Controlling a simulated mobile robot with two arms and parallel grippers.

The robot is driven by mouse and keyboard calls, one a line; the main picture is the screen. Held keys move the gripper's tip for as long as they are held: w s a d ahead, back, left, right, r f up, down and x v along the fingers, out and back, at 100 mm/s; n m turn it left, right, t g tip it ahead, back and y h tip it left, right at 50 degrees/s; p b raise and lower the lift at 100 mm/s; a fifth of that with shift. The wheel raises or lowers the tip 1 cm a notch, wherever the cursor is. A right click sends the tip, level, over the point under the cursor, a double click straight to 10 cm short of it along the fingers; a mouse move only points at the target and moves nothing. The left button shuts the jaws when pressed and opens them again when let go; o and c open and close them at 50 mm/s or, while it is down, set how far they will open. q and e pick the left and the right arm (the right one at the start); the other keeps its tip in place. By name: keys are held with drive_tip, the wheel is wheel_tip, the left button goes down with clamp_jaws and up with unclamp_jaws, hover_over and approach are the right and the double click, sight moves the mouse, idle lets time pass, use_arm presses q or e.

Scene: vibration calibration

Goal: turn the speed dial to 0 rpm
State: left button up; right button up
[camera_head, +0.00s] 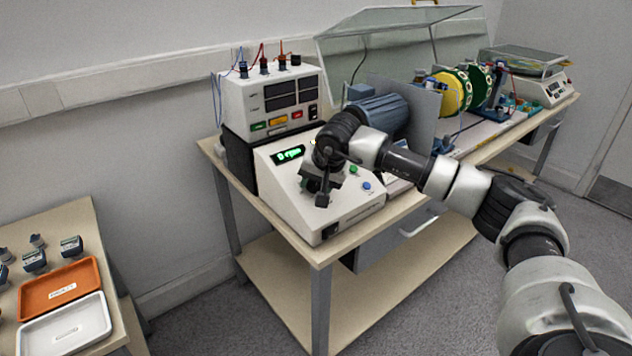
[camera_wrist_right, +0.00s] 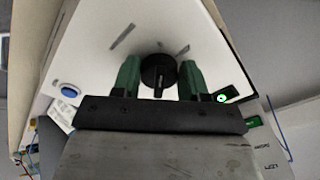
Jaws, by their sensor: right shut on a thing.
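The speed dial (camera_wrist_right: 158,74) is a round black knob with a pale pointer line on the white sloped panel of the speed controller (camera_head: 337,205). My right gripper (camera_wrist_right: 159,78) has its two green fingers on either side of the dial, shut on it. In the head view my right gripper (camera_head: 320,186) hides the dial. The green display (camera_head: 289,156) on the controller reads 0 rpm. A green button (camera_head: 353,170) and a blue button (camera_head: 367,186) sit to the right of the gripper. My left gripper is not in view.
A white instrument box (camera_head: 275,100) with cables stands behind the controller. A motor (camera_head: 380,112) and rotor discs (camera_head: 452,92) lie to the right under a raised clear cover (camera_head: 390,40). An orange tray (camera_head: 60,289) and a white tray (camera_head: 66,327) sit on the left table.

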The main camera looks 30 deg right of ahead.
drive_tip(key=shift+n, duration=0.5)
drive_tip(key=o, duration=0.9)
drive_tip(key=shift+c, duration=0.2)
drive_tip(key=v, duration=1.1)
drive_tip(key=shift+f, duration=0.15)
